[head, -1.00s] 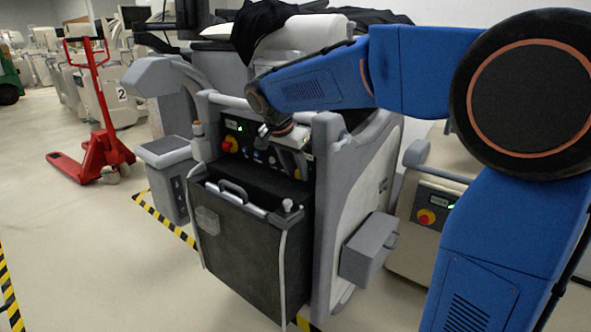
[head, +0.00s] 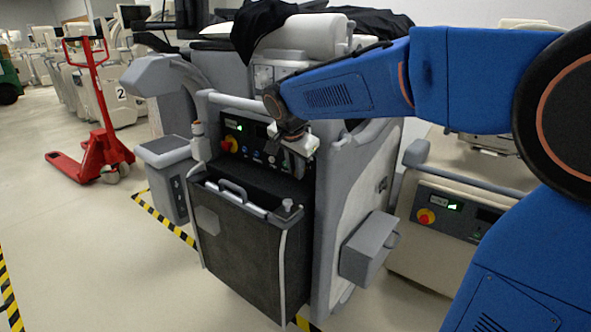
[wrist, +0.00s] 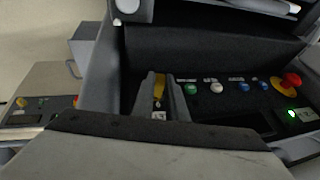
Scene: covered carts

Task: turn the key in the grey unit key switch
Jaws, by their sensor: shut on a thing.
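The grey unit (head: 350,205) stands in the middle of the head view, with a dark control panel (head: 240,145) across its upper front. My gripper (head: 291,150) is at the right end of that panel in the head view, which hides the key switch there. In the wrist view my gripper (wrist: 163,95) has its two fingers around a yellow key (wrist: 159,86) at the panel. The fingers are shut on the key. A small white label (wrist: 158,115) shows just below it, between the fingers. Whether the key is turned cannot be told.
Beside the key in the wrist view is a row of green (wrist: 191,89), white and blue buttons, then a red stop knob (wrist: 291,79). A black bin (head: 245,250) hangs below the panel. A second unit (head: 430,250) stands at right; a red pallet truck (head: 100,150) stands at left.

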